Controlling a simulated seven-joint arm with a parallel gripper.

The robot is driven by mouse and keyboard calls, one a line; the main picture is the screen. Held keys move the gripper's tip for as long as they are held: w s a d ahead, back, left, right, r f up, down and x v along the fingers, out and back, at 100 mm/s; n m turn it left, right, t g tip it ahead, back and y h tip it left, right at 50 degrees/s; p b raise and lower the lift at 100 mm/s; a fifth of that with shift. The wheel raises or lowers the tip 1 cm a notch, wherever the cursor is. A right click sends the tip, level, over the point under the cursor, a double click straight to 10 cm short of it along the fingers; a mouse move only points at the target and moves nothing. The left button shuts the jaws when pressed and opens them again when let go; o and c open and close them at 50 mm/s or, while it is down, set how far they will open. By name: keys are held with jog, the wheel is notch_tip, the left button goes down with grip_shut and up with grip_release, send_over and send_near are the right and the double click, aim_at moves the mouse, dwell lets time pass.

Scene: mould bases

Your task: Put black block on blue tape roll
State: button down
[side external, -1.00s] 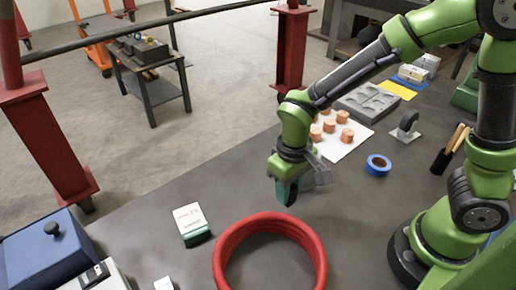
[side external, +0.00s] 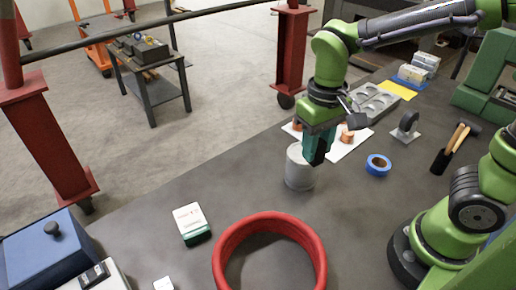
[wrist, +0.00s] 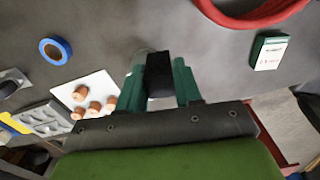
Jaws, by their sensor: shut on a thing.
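My gripper (side external: 318,150) is shut on the black block (wrist: 159,72), which sits between the two green fingers in the wrist view. The gripper (wrist: 158,85) holds it above the table. The blue tape roll (side external: 378,165) lies flat on the grey table, to the right of the gripper. In the wrist view the blue tape roll (wrist: 42,51) is at the upper left, apart from the gripper, and nothing rests on it.
A grey can (side external: 299,172) stands just below and left of the gripper. A white sheet (side external: 350,143) with copper pieces lies behind. A red hose coil (side external: 232,240) lies in front.

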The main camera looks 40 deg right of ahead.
jog(key=d+m, duration=0.9)
jog(key=d, duration=0.6)
jog(key=m, duration=0.7)
send_over(379, 162)
notch_tip(379, 162, down, 8)
jog(key=shift+s+f, duration=0.1)
jog(key=shift+f, duration=2.4)
jog(key=shift+f, duration=0.15)
jog(key=c, duration=0.8)
grip_release()
jog(key=shift+o, duration=0.2)
